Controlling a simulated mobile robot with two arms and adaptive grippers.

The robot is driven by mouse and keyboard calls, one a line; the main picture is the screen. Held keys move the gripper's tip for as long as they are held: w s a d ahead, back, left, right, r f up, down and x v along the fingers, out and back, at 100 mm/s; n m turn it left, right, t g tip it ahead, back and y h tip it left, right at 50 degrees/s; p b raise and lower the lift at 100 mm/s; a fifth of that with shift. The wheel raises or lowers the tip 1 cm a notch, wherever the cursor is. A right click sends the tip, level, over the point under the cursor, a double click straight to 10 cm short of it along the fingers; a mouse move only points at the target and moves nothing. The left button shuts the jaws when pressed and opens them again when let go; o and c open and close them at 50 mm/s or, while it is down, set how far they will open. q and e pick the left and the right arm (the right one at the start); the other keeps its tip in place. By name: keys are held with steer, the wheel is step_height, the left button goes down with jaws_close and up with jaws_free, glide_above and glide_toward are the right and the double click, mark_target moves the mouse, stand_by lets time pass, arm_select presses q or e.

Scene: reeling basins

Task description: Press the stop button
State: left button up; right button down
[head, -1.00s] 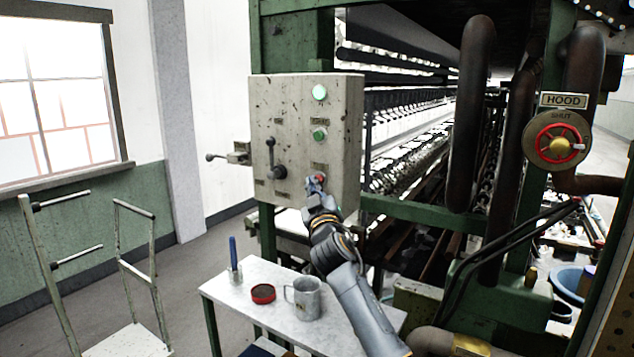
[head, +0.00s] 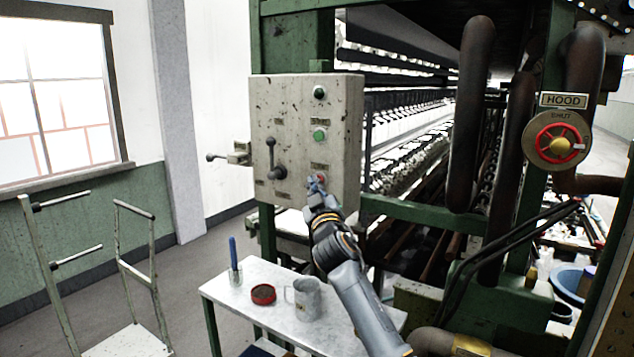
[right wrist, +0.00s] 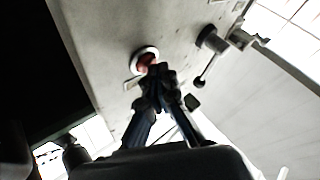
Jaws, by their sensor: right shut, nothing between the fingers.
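The red stop button (head: 322,179) is on the lower right of the beige control box's front. It also shows in the right wrist view (right wrist: 146,61), with a pale ring around it. My right gripper (head: 315,184) is shut and empty, with its fingertips right at the button. In the right wrist view the fingertips (right wrist: 155,78) overlap the button's lower edge; I cannot tell whether they touch it. The control box (head: 345,120) also carries a green button (head: 320,135), a dark round lamp (head: 320,92) and a lever (head: 275,160). My left gripper is not in view.
A red hood wheel (head: 558,145) is at the right. A cart frame (head: 135,270) stands at the left.

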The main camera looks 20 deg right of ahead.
steer(key=shift+s+a+f, duration=0.1)
steer(key=shift+s+a, duration=0.4)
steer(key=shift+a, duration=0.1)
steer(key=s+a, duration=0.1)
steer(key=a, duration=0.1)
steer(key=s+a, duration=0.2)
stand_by(0.4)
stand_by(0.6)
